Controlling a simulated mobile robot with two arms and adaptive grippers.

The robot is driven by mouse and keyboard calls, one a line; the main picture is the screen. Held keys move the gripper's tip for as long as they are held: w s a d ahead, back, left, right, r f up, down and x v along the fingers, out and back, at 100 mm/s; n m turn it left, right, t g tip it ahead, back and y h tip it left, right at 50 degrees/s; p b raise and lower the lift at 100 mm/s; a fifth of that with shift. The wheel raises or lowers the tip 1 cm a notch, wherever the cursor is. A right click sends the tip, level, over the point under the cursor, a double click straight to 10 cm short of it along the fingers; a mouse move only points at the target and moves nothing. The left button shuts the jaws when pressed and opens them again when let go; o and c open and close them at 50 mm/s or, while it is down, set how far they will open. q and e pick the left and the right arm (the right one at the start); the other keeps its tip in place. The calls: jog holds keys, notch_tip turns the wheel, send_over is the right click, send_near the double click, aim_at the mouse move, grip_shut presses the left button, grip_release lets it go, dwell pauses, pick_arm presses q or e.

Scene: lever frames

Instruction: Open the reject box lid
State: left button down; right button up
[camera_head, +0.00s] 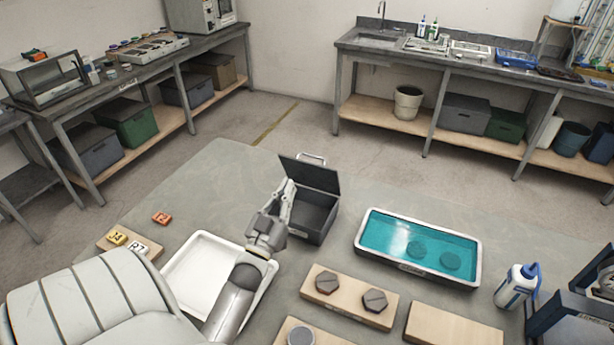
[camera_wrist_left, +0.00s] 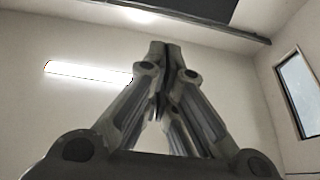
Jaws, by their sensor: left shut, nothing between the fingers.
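The reject box (camera_head: 313,217) is a dark grey box on the table, just right of my left gripper. Its lid (camera_head: 309,175) stands raised at the far side, tilted up, with a metal handle (camera_head: 311,158) at its top edge. The box's inside shows in the head view. My left gripper (camera_head: 288,186) is shut and empty, with its fingertips close to the lid's left edge; I cannot tell whether they touch it. In the left wrist view the closed fingers (camera_wrist_left: 166,50) point up, and a dark panel edge (camera_wrist_left: 215,25) crosses above them. My right gripper is not in view.
A white tray (camera_head: 188,267) lies under my left arm. A tray of teal liquid (camera_head: 385,235) stands right of the box. A white bottle (camera_head: 515,287) stands at the right.

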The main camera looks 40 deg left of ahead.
aim_at(307, 164)
pick_arm(q)
jog(key=shift+f+b, duration=2.25)
jog(key=shift+f, duration=0.15)
jog(key=x, duration=1)
jog(key=shift+f+b, duration=0.1)
jog(key=shift+b, duration=0.2)
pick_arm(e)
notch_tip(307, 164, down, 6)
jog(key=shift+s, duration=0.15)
pick_arm(q)
jog(key=w+r+p, duration=0.1)
jog(key=p, duration=0.2)
jog(key=shift+a+r+g, duration=0.15)
jog(key=shift+r+g, duration=0.05)
jog(key=shift+g, duration=0.2)
jog(key=shift+w+a+r+p, duration=0.1)
jog(key=shift+w+p, duration=0.2)
jog(key=shift+p, duration=0.25)
jog(key=shift+w+a+b, duration=0.2)
jog(key=shift+w+b, duration=0.1)
jog(key=shift+w, duration=0.4)
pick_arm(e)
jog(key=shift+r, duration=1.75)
pick_arm(q)
jog(key=shift+s, duration=0.1)
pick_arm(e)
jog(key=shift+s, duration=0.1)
